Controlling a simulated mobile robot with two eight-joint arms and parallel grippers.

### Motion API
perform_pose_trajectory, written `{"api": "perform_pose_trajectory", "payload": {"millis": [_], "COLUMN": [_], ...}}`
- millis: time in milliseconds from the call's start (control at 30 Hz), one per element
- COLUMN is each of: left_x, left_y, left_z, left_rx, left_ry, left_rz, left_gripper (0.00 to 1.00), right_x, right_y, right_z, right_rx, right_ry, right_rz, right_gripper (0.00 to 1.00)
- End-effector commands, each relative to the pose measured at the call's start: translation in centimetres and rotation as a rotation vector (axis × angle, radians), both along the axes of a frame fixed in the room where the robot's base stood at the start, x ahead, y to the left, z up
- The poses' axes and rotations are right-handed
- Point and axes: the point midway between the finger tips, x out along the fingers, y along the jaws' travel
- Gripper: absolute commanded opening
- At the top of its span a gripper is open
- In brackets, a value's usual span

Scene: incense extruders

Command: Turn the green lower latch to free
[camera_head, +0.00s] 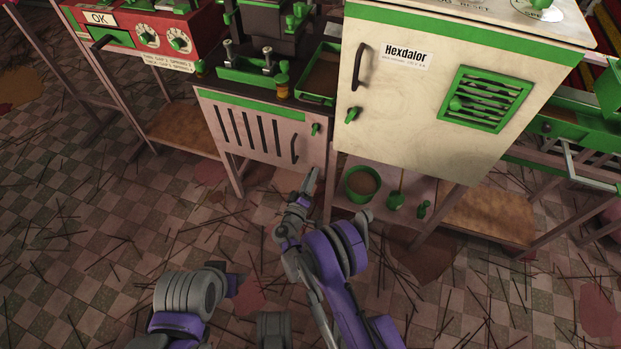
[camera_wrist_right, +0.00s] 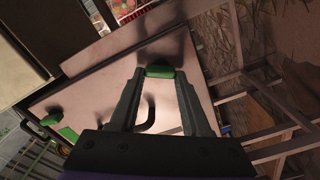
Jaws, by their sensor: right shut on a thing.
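The lower cabinet door (camera_head: 262,130) is pale pink with dark vertical slots and a black handle (camera_head: 294,148). A green upper latch (camera_head: 315,128) sits near its right edge. My right gripper (camera_head: 316,174) is at the door's lower right, where it hides the lower latch in the head view. In the right wrist view the green lower latch (camera_wrist_right: 160,71) lies between the fingertips of my right gripper (camera_wrist_right: 158,80), which is shut on it. The handle (camera_wrist_right: 150,115) and the upper latch (camera_wrist_right: 68,133) show there too. My left gripper is not in view.
The cream Hexdalor cabinet (camera_head: 420,110) stands above and right, with its own green latch (camera_head: 353,114). A green pot (camera_head: 362,183) stands on the low shelf at the right. Table legs (camera_head: 228,168) flank the door. The tiled floor in front carries thin sticks.

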Motion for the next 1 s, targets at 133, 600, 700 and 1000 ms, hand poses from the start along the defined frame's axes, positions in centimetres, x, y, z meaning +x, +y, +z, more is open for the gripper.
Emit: {"api": "perform_pose_trajectory", "payload": {"millis": [133,600,700,1000], "left_x": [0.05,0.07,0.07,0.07], "left_y": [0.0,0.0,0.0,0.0], "left_z": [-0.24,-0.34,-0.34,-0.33], "left_rx": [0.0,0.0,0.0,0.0], "left_ry": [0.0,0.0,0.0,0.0], "left_rz": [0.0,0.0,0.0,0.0], "left_gripper": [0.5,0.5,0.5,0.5], "right_x": [0.0,-0.01,-0.01,0.0], "right_y": [-0.02,-0.02,-0.02,-0.01], "right_z": [-0.07,-0.04,-0.04,-0.03], "right_rx": [-0.052,-0.094,-0.094,-0.093], "right_ry": [0.017,0.031,0.03,0.031], "right_rz": [-0.001,-0.001,-0.001,-0.001], "right_gripper": [0.0,0.0,0.0,0.78]}}
